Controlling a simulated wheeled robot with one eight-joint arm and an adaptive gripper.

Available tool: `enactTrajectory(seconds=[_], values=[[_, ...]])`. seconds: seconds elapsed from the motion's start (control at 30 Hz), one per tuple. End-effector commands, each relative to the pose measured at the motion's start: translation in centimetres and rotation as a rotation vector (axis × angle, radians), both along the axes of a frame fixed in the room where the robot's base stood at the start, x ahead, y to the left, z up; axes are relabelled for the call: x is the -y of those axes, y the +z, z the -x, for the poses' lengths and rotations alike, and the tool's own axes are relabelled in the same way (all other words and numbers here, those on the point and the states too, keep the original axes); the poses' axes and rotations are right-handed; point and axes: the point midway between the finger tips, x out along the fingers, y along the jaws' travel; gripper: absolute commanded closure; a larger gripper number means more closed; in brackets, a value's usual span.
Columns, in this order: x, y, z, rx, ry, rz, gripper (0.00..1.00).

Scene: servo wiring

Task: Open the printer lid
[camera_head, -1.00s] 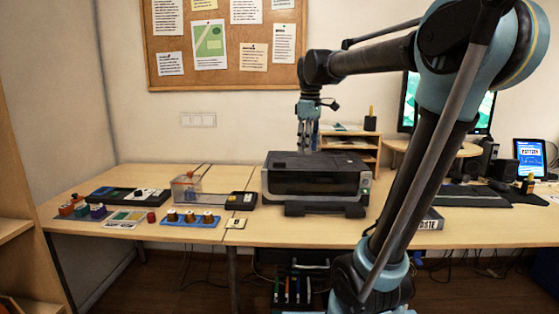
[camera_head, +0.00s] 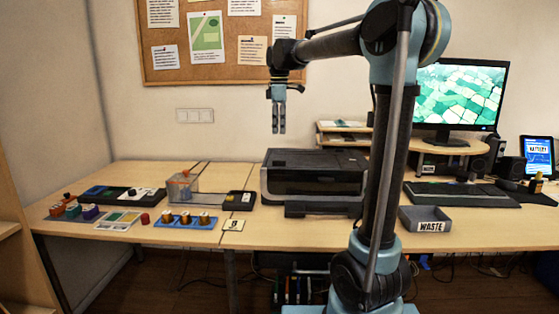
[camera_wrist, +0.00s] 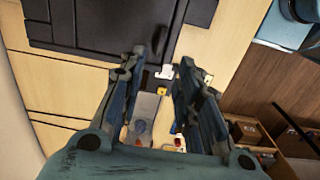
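The printer (camera_head: 315,184) is a dark box on the desk, with its lid (camera_head: 318,159) lying flat on top. My gripper (camera_head: 278,131) points down, open and empty, a little above the printer's left part in the head view and apart from it. In the wrist view my gripper (camera_wrist: 165,66) has its two fingers spread with nothing between them. There the dark printer top (camera_wrist: 105,28) fills the upper left, beyond the fingertips. The contact edge of the lid is too small to make out.
Left of the printer are a clear box (camera_head: 183,187), a blue tray (camera_head: 180,221) with spools and a dark panel (camera_head: 122,193). A grey WASTE bin (camera_head: 425,219) and a monitor (camera_head: 460,96) are to the right.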

Motion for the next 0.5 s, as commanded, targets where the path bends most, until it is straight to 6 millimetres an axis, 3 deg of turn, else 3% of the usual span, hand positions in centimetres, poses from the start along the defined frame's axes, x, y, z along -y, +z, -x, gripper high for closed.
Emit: enactTrajectory(seconds=[0.5], values=[[0.0,-9.0,0.0,0.0,-0.001,0.0,0.69]])
